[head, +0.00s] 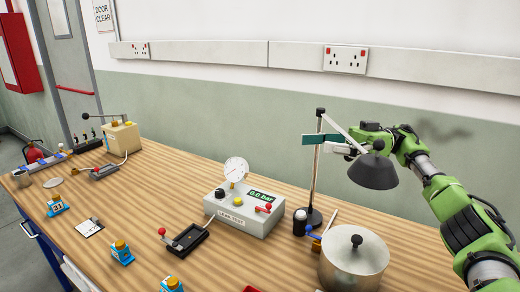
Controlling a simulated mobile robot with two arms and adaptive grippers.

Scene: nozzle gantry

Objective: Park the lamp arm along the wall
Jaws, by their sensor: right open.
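The desk lamp has an upright post (316,165) on a dark round base at the right part of the bench. Its pale lamp arm (342,131) runs from near the post top, sloping down to the right, to a dark grey conical shade (373,174). The shade hangs over the bench, out from the wall (240,115). My right gripper (350,143) is open, close to the lamp arm between post and shade. The lamp arm and shade partly hide it, and I cannot tell if it touches them. My left gripper is not in view.
A lidded metal pot (352,265) stands in front of the lamp. A leak test box (243,212) with a round gauge stands left of the post. Blue bottles, a black tray (188,240) and a beige box (121,138) stand farther left. Sockets (345,59) are on the wall.

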